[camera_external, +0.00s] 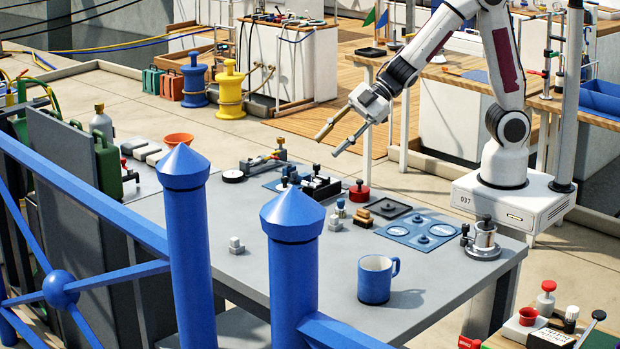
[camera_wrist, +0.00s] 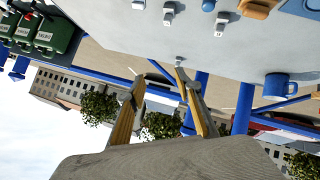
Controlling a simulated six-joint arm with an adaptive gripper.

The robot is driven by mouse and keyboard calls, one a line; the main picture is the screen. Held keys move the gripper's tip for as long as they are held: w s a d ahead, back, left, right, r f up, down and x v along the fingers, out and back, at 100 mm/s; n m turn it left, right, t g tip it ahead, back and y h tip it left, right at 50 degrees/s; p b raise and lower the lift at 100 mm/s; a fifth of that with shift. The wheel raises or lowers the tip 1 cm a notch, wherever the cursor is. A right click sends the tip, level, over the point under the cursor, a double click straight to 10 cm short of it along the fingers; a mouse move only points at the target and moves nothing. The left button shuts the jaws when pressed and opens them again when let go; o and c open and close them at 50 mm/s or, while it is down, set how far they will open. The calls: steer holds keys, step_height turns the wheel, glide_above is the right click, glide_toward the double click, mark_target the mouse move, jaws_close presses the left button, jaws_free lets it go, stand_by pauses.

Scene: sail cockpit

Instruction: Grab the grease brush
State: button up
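My gripper (camera_external: 336,146) is open and empty, raised in the air above the back of the grey table. In the wrist view its two fingers (camera_wrist: 160,78) are spread apart with nothing between them. A small tan, wood-coloured block-like piece (camera_external: 383,208) lies on the table below and to the right of the gripper; it may be the grease brush, but it is too small to be sure. An orange-tan piece at the top edge of the wrist view (camera_wrist: 258,8) may be the same thing, partly cut off.
The grey table (camera_external: 300,255) holds a blue mug (camera_external: 374,279), a red-based knob (camera_external: 359,192), a blue panel (camera_external: 418,231), a dark tray (camera_external: 389,208) and a metal cup on a stand (camera_external: 484,240). Blue posts (camera_external: 292,265) stand in front.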

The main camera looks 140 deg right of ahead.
step_height(320, 180, down, 7)
steer(key=d+n+y, duration=0.1)
steer(key=y, duration=0.2)
steer(key=t+y, duration=0.2)
steer(key=y, duration=0.2)
glide_toward(341, 200)
steer(key=w, duration=0.1)
steer(key=w+d+f, duration=0.1)
steer(key=shift+w+f, duration=0.2)
steer(key=shift+w, duration=0.1)
steer(key=shift+s+a+f+y, duration=0.2)
steer(key=shift+s+a+y, duration=0.2)
steer(key=shift+s+y, duration=0.25)
steer(key=shift+w+n, duration=0.2)
steer(key=shift+n, duration=0.1)
steer(key=shift+x, duration=1.15)
steer(key=shift+w+a, duration=0.1)
steer(key=shift+x, duration=2.5)
steer(key=shift+w+r, duration=0.1)
jaws_close()
